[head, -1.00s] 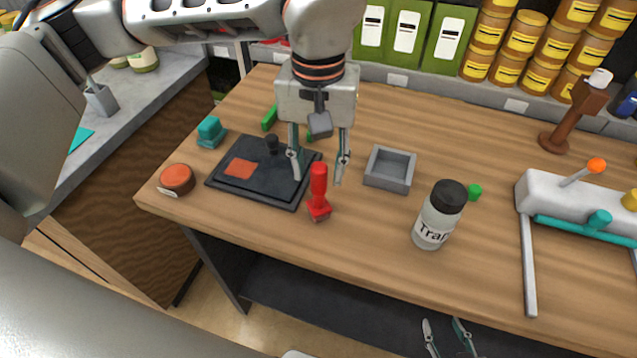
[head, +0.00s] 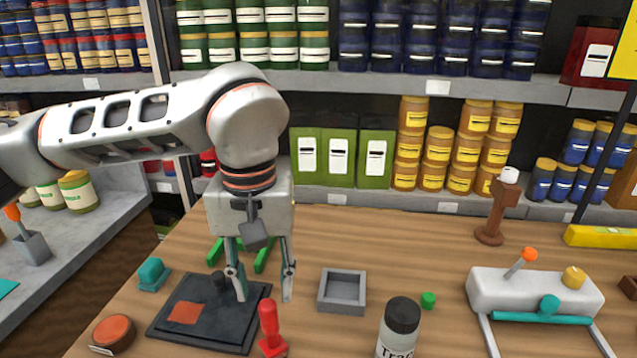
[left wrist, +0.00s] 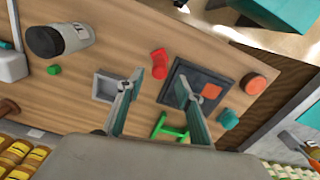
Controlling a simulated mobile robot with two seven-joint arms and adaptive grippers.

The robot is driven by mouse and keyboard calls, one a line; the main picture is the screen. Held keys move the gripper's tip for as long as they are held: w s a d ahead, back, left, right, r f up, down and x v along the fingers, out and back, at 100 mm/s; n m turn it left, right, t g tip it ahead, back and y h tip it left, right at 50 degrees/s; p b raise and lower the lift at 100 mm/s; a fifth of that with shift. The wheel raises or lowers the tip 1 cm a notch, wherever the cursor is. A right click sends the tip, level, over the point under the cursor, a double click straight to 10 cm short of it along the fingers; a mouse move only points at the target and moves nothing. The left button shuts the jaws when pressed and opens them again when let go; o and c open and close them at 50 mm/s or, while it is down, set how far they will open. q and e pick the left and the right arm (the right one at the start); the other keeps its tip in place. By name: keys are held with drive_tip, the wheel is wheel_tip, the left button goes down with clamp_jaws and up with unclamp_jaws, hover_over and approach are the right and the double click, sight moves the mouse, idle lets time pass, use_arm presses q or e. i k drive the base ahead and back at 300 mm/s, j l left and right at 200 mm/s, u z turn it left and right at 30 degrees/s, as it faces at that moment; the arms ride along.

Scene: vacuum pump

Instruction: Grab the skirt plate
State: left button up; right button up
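I cannot tell for sure which thing is the skirt plate. A dark flat square plate (head: 235,325) with an orange-red patch and a black knob lies on the wooden bench; it also shows in the left wrist view (left wrist: 180,86). A grey square open tray (head: 342,307) lies to its right, also in the left wrist view (left wrist: 105,86). A green bracket-like piece (head: 263,256) lies behind my gripper. My left gripper (head: 264,288) is open and empty, pointing down above the bench near the dark plate's right edge. My right gripper is out of view.
A red-handled tool (head: 269,322) stands close in front of the left gripper. A dark-capped bottle (head: 401,320), a small green cube (head: 428,300) and a white device with a teal bar (head: 500,290) are to the right. A teal block (head: 153,274) is left. Stocked shelves stand behind.

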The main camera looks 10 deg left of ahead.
sight(210, 309)
drive_tip(key=k, duration=1)
